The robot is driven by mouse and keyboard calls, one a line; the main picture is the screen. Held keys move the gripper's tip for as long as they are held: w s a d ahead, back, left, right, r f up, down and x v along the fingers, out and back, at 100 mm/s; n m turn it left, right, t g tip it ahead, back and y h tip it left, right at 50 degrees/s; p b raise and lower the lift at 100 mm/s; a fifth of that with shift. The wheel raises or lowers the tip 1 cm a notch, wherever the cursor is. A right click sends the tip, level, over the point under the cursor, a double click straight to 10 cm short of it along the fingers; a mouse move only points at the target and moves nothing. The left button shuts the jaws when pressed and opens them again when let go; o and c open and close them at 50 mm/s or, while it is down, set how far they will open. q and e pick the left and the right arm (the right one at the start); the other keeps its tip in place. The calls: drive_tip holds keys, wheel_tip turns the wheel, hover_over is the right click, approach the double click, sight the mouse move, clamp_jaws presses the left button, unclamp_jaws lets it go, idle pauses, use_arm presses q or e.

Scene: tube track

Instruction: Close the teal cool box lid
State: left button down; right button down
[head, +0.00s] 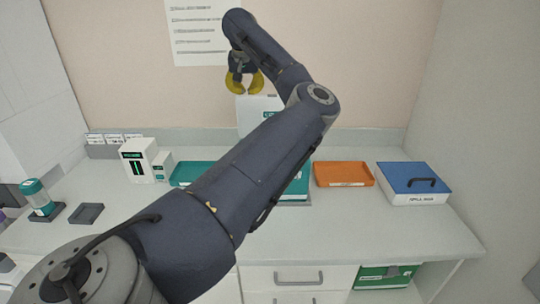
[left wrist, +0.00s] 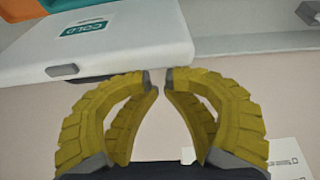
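The teal cool box (head: 297,188) stands on the counter, mostly hidden behind my left arm. Its white lid (head: 262,103) stands raised at the back of the box, partly covered by my arm. In the left wrist view the lid (left wrist: 130,45) shows as a white panel with a teal COLD label (left wrist: 84,28) and a small grey catch at its edge. My left gripper (head: 243,88) is above the lid, yellow fingers pointing down. In the left wrist view its fingertips (left wrist: 159,80) are a little apart, with nothing between them, close to the lid's edge. My right gripper is not in view.
An orange tray (head: 343,175) and a blue-lidded box (head: 414,183) stand to the right. A teal tray (head: 190,173) and a white device (head: 138,160) stand to the left. A paper sheet (head: 198,30) hangs on the wall behind. The counter's front right is clear.

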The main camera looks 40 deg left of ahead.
sight(244, 101)
use_arm(q)
drive_tip(key=shift+s+d+f, duration=0.2)
drive_tip(key=shift+s+d, duration=0.4)
drive_tip(key=shift+s, duration=0.05)
drive_tip(key=shift+s+d+f, duration=0.15)
drive_tip(key=shift+s+d, duration=0.65)
drive_tip(key=shift+s+d+f, duration=0.1)
drive_tip(key=shift+s+d, duration=0.65)
drive_tip(key=shift+s, duration=0.05)
drive_tip(key=shift+s, duration=0.1)
drive_tip(key=shift+s+d+f, duration=0.4)
drive_tip(key=shift+s+d, duration=0.3)
drive_tip(key=shift+s+d+f, duration=0.4)
drive_tip(key=shift+s+d, duration=0.25)
drive_tip(key=shift+d, duration=0.05)
